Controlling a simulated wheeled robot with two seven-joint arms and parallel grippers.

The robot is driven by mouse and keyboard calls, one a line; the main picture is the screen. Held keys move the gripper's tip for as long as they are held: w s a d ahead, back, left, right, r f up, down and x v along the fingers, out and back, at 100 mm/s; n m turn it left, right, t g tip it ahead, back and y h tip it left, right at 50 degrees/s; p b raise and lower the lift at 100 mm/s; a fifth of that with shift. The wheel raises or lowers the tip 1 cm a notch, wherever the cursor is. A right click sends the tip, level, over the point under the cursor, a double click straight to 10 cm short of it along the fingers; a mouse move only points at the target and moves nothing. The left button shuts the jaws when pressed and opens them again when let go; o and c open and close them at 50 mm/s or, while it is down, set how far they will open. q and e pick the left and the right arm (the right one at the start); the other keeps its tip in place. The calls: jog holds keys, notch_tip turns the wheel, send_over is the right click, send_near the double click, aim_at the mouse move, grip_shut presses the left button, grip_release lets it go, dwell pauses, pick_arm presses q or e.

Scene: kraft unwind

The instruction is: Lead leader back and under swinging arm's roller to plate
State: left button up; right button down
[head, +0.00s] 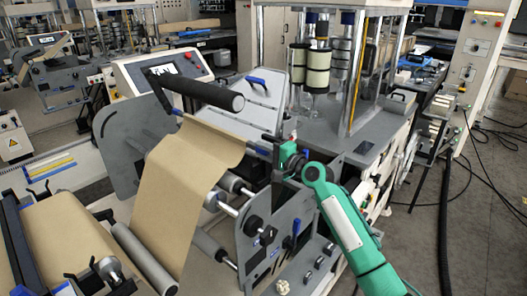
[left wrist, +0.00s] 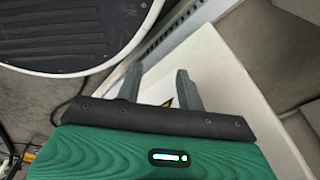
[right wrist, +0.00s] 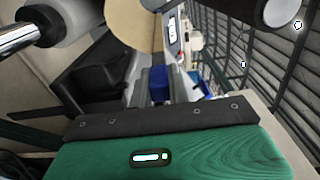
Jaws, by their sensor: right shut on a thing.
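The brown kraft leader (head: 178,172) rises from the lower left, and its far end curls below and in front of the swinging arm's black roller (head: 212,92). My right gripper (head: 284,152) is at the right end of the leader's edge. In the right wrist view its fingers (right wrist: 158,88) are shut on a blue piece (right wrist: 159,84) at the leader's edge; brown paper (right wrist: 135,32) shows beyond. A tilted pale plate (head: 236,112) with blue handles lies behind the roller. My left gripper (left wrist: 157,88) is open and empty, and outside the head view.
Grey side plates (head: 130,128) flank the web path. Metal rollers (head: 226,202) lie beside the web. A kraft roll (head: 62,245) is at lower left. A control panel (head: 165,68) stands behind. In the left wrist view, a white surface (left wrist: 215,70) lies beyond the fingers.

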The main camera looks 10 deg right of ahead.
jog(key=shift+f, duration=0.1)
jog(key=shift+f+b, duration=1)
jog(key=shift+f, duration=0.2)
jog(key=shift+f+b, duration=1.25)
jog(key=shift+f, duration=0.5)
jog(key=c, duration=1.3)
grip_release()
jog(key=shift+o, duration=0.2)
